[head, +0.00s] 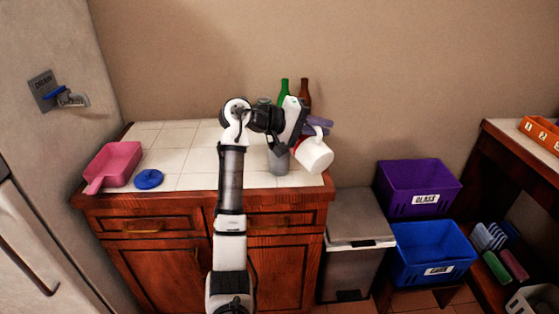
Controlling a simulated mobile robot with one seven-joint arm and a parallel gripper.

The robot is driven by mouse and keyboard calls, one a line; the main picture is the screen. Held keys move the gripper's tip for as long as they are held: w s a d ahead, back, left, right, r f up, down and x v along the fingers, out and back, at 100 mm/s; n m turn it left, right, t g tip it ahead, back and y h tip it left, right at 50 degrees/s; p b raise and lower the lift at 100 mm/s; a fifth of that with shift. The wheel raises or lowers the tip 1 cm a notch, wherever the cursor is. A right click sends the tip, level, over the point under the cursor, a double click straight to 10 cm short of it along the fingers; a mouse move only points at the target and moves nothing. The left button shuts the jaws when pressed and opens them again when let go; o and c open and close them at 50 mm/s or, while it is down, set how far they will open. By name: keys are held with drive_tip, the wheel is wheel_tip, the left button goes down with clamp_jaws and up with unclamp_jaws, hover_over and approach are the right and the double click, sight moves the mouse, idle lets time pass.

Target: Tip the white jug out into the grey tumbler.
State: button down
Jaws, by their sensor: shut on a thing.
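The white jug (315,155) is tilted at the right end of the tiled counter, raised above its surface, with its opening not clearly visible. My gripper (308,133) is shut on the jug near its upper side; the fingertips are partly hidden by my arm. The grey tumbler (279,163) stands upright on the counter just left of and below the jug. My arm hides part of the tumbler's upper left. I cannot tell whether anything is flowing between the two.
A green bottle (284,91) and a brown bottle (304,92) stand behind my gripper. A pink dustpan-like tray (114,164) and a blue disc (149,179) lie at the counter's left. Purple (418,188) and blue (431,250) bins stand right, beside a grey bin (356,216).

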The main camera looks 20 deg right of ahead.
drive_tip(key=shift+s+f, duration=0.1)
drive_tip(key=shift+s, duration=0.2)
drive_tip(key=b, duration=0.1)
drive_tip(key=s+f+m+b, duration=0.1)
drive_tip(key=shift+s+d+f+b, duration=0.1)
drive_tip(key=shift+d+f+b, duration=0.1)
drive_tip(key=shift+f+b, duration=0.1)
drive_tip(key=s+d+f+m+t+y+b, duration=0.1)
drive_tip(key=s+f+m+t+y+b, duration=0.2)
drive_tip(key=f+m+t+b, duration=0.4)
wheel_tip(320, 180, down, 7)
drive_tip(key=s+m+b, duration=0.1)
drive_tip(key=m+b, duration=0.1)
drive_tip(key=b, duration=0.5)
drive_tip(key=shift+d+r, duration=0.15)
drive_tip(key=shift+t, duration=0.3)
